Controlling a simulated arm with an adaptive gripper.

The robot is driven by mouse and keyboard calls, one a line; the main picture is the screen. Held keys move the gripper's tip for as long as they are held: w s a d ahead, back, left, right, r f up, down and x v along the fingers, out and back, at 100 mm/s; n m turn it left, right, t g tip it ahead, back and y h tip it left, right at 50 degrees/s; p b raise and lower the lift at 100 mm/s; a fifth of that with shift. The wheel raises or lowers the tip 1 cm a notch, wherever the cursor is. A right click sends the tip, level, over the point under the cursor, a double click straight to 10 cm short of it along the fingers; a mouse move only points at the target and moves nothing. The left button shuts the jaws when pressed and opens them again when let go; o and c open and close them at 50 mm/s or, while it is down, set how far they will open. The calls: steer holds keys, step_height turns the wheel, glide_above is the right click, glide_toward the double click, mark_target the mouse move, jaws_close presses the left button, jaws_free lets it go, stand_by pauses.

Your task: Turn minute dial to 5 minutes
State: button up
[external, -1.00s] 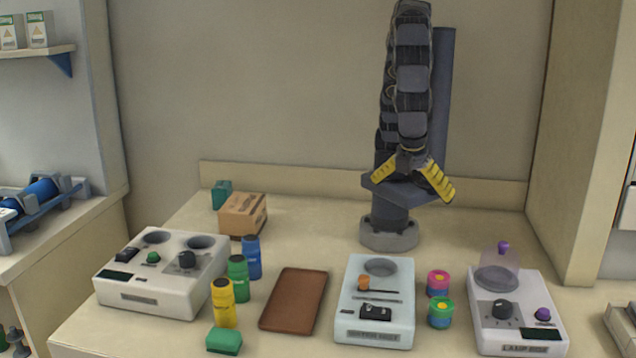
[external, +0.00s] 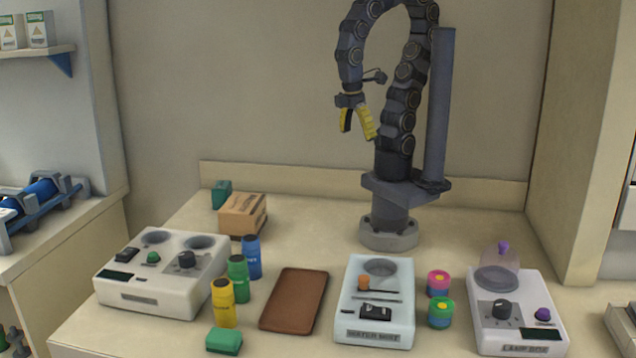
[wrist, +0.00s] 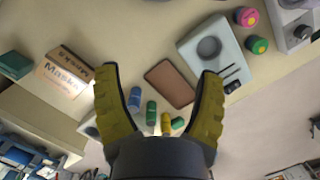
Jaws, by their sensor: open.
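My gripper (external: 358,135) is open and empty, high above the bench and pointing down; its two yellow fingers also show in the wrist view (wrist: 158,72). Two devices carry a round black dial. One dial (external: 187,259) is on the left white device (external: 150,298), beside a green button and a dark display. The other dial (external: 502,309) is on the right white device (external: 540,290), beside a purple button and a dark display. I cannot tell which is the minute dial, and their markings are too small to read. My gripper is far from both.
A pale middle device (external: 347,300) with an orange knob stands between them. Blue (external: 252,258), green (external: 238,280) and yellow (external: 224,305) bottles stand beside the left device. A brown tray (external: 294,300), green block (external: 224,341), cardboard box (external: 243,215) and two colourful jars (external: 440,314) are also on the bench.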

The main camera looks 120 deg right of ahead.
steer(key=w+a+f, duration=0.1)
steer(key=w+a, duration=0.6)
steer(key=a, duration=0.3)
steer(key=m+g, duration=0.2)
steer(key=g, duration=0.1)
glide_toward(492, 296)
steer(key=shift+x, duration=1.2)
steer(key=shift+s+f, duration=0.2)
steer(key=shift+f, duration=0.05)
steer(key=x, duration=0.7)
steer(key=shift+w+f, duration=0.1)
steer(key=shift+f, duration=0.1)
steer(key=c, duration=1.1)
